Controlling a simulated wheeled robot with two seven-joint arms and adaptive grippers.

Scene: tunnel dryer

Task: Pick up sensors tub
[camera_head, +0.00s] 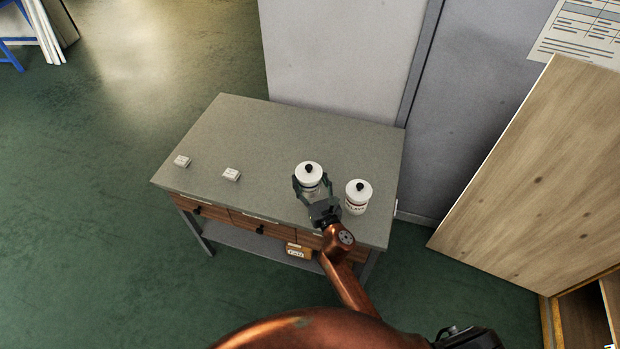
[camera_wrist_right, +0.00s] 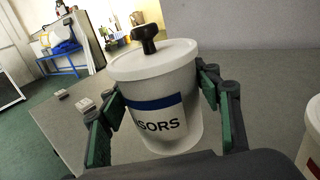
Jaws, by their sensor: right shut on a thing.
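The sensors tub (camera_head: 309,174) is a white round tub with a white lid and a black knob. In the right wrist view the tub (camera_wrist_right: 165,95) shows a blue band and the letters "SORS", and it stands upright between the two fingers. My right gripper (camera_head: 313,190) is shut on it, one finger on each side. In the right wrist view the gripper's (camera_wrist_right: 163,112) green finger pads flank the tub's wall. I cannot tell whether the tub's base touches the table. My left gripper is not in view.
A second white tub (camera_head: 358,195) with a black knob stands close to the right on the grey table (camera_head: 270,135). Two small white blocks, one (camera_head: 182,161) and another (camera_head: 231,174), lie at the left. A grey wall or cabinet (camera_head: 340,50) is behind. A wooden panel (camera_head: 540,180) leans at the right.

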